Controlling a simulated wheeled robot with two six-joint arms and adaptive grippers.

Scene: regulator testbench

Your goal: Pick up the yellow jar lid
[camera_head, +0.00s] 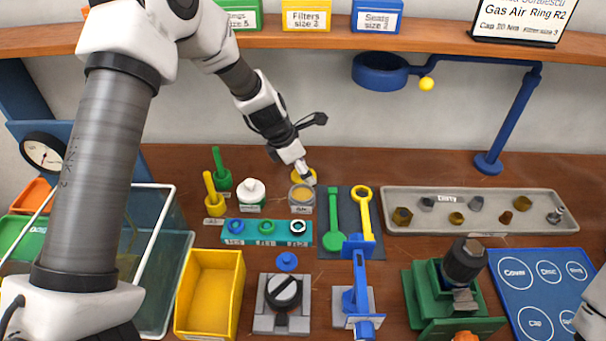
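The yellow jar lid (311,180) is small and round and shows in the head view just behind an open grey jar with yellowish contents (301,196). My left gripper (304,174) reaches down from the upper left, with its tips at the lid and covering part of it. I cannot tell whether the fingers are closed on the lid, or whether the lid rests on the table or is slightly raised. My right gripper is outside the view; only a white part of my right arm shows at the right edge.
A white-topped jar (251,193) and green (221,172) and yellow (213,200) handled items stand left of the grey jar. A dark mat with wrenches (348,251) lies to its right, then a grey parts tray (472,227). A shelf (300,43) runs above.

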